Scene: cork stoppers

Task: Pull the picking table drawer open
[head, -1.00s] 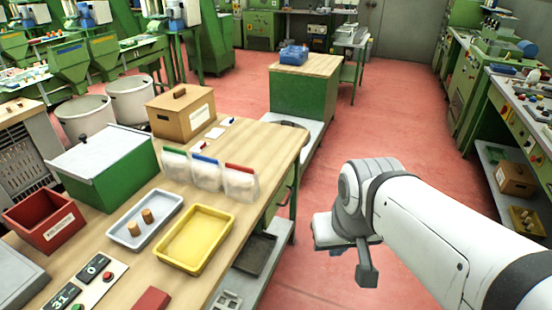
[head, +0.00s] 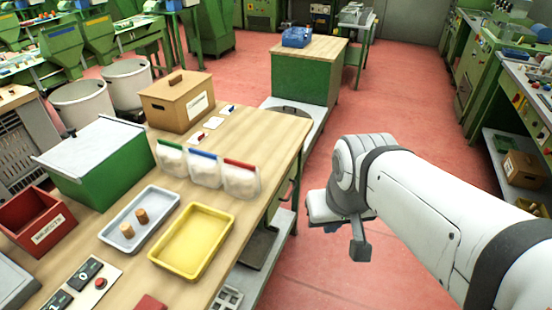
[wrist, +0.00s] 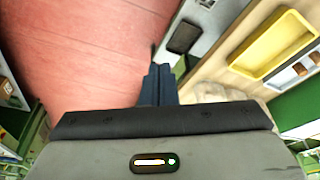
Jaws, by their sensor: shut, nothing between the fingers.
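The picking table (head: 262,143) has a wooden top and stands on the left in the head view. A strip of green (head: 276,203) shows under its right edge, but I cannot make out a drawer front or whether a drawer is open. My gripper (head: 331,229) is over the red floor, to the right of the table edge and apart from it in the picture. Its dark blue fingers are mostly hidden behind my wrist in the head view. In the wrist view the fingers (wrist: 158,82) are shut together and empty, with a thin dark bar near their tips.
On the table stand a yellow tray (head: 222,213), a grey tray with two corks (head: 165,205), clear bags (head: 205,170), a green box (head: 130,170) and a wooden box (head: 190,120). A grey lower shelf (head: 280,240) juts below. Red floor (head: 300,275) is clear.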

